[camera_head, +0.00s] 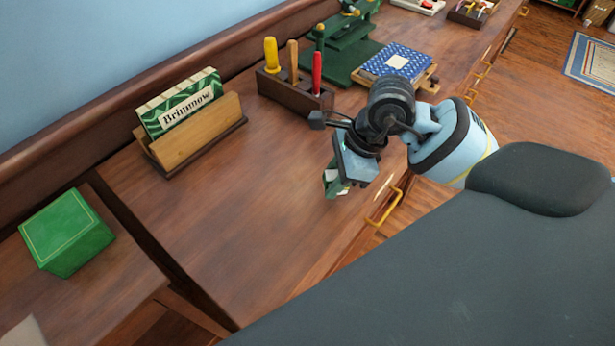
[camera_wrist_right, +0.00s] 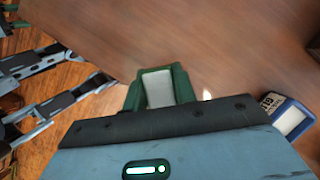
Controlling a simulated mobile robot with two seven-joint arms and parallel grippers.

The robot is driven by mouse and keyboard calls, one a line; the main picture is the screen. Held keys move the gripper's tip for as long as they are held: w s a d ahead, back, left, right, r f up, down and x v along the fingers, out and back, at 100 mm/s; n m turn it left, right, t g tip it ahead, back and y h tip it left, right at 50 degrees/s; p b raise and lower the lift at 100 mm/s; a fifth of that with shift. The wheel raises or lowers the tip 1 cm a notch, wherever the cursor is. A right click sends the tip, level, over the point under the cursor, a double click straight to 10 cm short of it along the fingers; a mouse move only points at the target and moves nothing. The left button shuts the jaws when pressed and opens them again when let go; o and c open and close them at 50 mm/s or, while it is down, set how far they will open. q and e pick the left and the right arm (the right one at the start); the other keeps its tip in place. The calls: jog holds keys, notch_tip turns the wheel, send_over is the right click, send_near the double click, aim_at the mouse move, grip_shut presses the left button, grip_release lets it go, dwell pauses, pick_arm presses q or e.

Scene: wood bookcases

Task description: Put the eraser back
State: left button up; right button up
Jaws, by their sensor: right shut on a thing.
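My right gripper (camera_head: 338,182) is over the front part of the wooden desk, near its edge. In the right wrist view the gripper (camera_wrist_right: 158,98) is shut on a small pale block with green around it (camera_wrist_right: 158,88), which looks like the eraser. Only a little green and white shows below the jaws in the head view, so its shape is partly hidden. I cannot tell if it touches the desk. My left gripper is not in view.
A tool block (camera_head: 295,92), a green stand (camera_head: 345,45) and a blue book (camera_head: 395,62) stand behind. A card holder (camera_head: 195,135) and green box (camera_head: 68,232) are left. A blue-and-white item (camera_wrist_right: 288,117) lies at the wrist view's right. The mid desk (camera_head: 230,215) is clear.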

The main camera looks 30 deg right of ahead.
send_over(300, 192)
jog(key=d, duration=0.1)
jog(key=shift+s+f+p, duration=0.2)
jog(key=shift+f+p, duration=0.1)
jog(key=shift+d+f, duration=0.15)
jog(key=shift+f, duration=1.55)
jog(key=shift+f, duration=0.15)
jog(key=o, duration=0.9)
jog(key=shift+o, duration=0.2)
jog(key=v, duration=1.2)
jog(key=shift+p, duration=0.3)
